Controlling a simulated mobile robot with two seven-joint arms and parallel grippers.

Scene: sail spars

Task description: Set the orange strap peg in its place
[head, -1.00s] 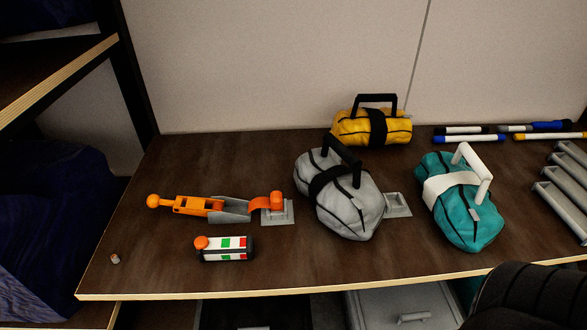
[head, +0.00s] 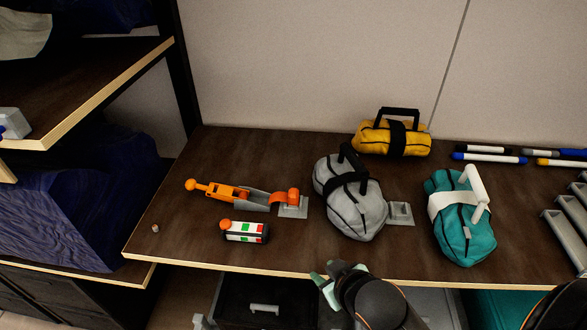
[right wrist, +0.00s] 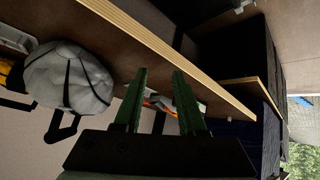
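An orange piece with a ball end (head: 228,192) lies at the left of the dark tabletop, in a grey cradle (head: 255,206). An orange strap part (head: 292,196) at its right end rests over a grey base plate (head: 298,212). I cannot tell which part is the peg. A short orange-knobbed cylinder (head: 245,231) with white, green and red bands lies in front. My right gripper (head: 323,273) is in front of the table edge, apart from these things; in the right wrist view its green fingers (right wrist: 160,72) are spread and empty. My left gripper is not in view.
A grey bag (head: 365,212) stands right of the orange piece, beside another grey plate (head: 401,221). Several markers (head: 488,158) lie at the back right. A small cylinder (head: 155,228) is near the left edge.

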